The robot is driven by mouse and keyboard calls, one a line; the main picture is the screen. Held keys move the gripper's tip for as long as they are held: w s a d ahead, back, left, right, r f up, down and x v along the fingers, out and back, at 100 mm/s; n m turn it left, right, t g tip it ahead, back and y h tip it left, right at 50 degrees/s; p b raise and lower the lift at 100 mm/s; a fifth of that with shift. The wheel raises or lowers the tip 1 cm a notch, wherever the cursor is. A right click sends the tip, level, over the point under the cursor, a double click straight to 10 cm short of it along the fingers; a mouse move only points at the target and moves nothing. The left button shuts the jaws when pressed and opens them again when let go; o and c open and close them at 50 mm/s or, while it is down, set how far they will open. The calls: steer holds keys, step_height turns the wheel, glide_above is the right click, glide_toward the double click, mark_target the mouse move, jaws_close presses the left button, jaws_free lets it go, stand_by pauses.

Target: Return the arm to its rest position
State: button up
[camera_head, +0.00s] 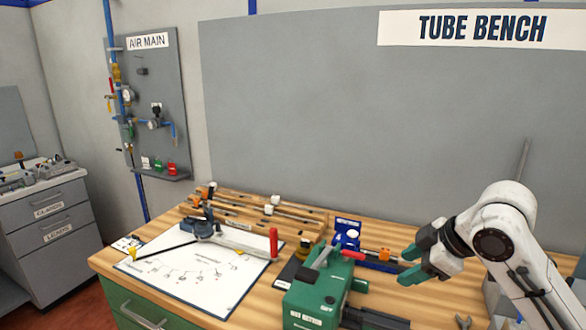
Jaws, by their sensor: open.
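My white arm (508,240) reaches in from the lower right corner of the head view, bent at a rounded joint. My gripper (408,262) points left and has dark green fingertips that stand apart. It is open, and I see nothing between the fingers. It is in front of the right part of the wooden bench (370,217), to the right of a green machine (318,290). How high it is above the bench top I cannot tell.
A white sheet (190,290) with drawings lies on the left of the bench, with tools on it. Wooden racks (255,213) stand behind it. A grey panel (310,110) rises behind. An air panel (150,90) hangs at left.

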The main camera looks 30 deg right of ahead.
steer(key=w+a+f+m+t+y, duration=0.1)
steer(key=w+a+f+m, duration=0.1)
steer(key=a, duration=0.4)
steer(key=w+a+f+m+y, duration=0.1)
steer(key=a+f, duration=0.2)
steer(key=a, duration=0.3)
steer(key=s+a+f+m, duration=0.35)
steer(key=a+f, duration=0.25)
steer(key=f, duration=0.3)
steer(key=s+a+f+m+g+h, duration=0.1)
steer(key=s+a+f+m+g, duration=0.2)
steer(key=s+f, duration=0.75)
steer(key=s+d+f+g+h, duration=0.1)
steer(key=s+d+f+g, duration=0.1)
steer(key=s, duration=0.5)
steer(key=s+d+f+g+h, duration=0.1)
steer(key=s+d+f, duration=0.1)
steer(key=s, duration=0.5)
steer(key=shift+s+d+f+g+h, duration=0.35)
steer(key=shift+f+g+h, duration=0.05)
